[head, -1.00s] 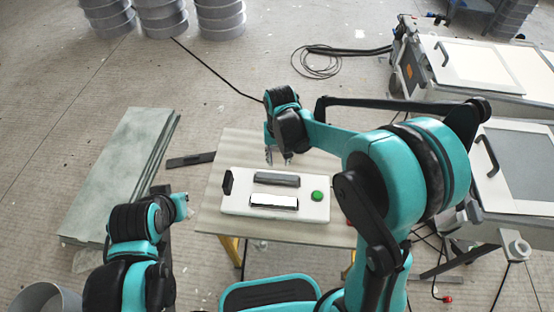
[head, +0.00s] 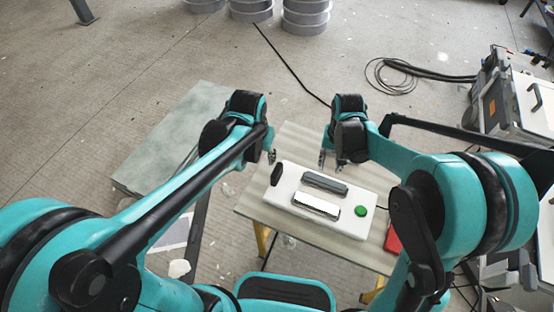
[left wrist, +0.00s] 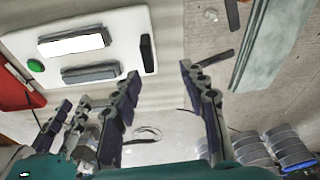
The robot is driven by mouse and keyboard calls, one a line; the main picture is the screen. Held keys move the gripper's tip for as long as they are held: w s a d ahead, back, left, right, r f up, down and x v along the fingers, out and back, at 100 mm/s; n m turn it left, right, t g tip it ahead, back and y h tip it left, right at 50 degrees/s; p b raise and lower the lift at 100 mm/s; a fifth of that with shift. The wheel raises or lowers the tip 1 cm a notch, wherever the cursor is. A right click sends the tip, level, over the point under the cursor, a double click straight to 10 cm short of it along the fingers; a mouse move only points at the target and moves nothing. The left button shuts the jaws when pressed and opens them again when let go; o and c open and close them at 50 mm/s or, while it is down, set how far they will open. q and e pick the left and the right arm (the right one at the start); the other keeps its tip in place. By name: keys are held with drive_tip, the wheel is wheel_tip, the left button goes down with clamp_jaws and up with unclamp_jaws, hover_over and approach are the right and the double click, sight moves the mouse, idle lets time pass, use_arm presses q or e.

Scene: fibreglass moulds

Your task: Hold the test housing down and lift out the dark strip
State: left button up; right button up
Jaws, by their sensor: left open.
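The test housing (head: 292,207) is a white box on the table, with a green button and an upright black piece (head: 277,174) at its left end. The long dark strip (head: 325,183) lies along its top, behind a white, dark-framed panel (head: 316,206). In the left wrist view the strip (left wrist: 90,73) also shows. My left gripper (head: 271,157) is just beyond the housing's left end; its fingers are apart and empty in the left wrist view (left wrist: 160,72). My right gripper (head: 330,160) hangs behind the strip, fingers parted, nothing between them. Neither gripper visibly touches the housing.
The table (head: 250,208) has a little bare room around the housing. A red object (head: 393,240) is at its right side. Greenish sheets (head: 165,140) lie to the left. Grey rings (head: 305,18) and a coiled black cable (head: 392,75) lie beyond on the floor.

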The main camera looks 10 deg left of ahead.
sight(277, 169)
use_arm(q)
drive_tip(key=w+d+f, duration=0.1)
drive_tip(key=f, duration=0.1)
drive_tip(key=w+d+f+g, duration=0.1)
drive_tip(key=w+f, duration=0.1)
drive_tip(key=f, duration=0.1)
drive_tip(key=w+d+f+m+g, duration=0.1)
drive_tip(key=f, duration=0.2)
drive_tip(key=shift+w+d, duration=0.25)
drive_tip(key=shift+d, duration=0.15)
drive_tip(key=shift+f, duration=4.05)
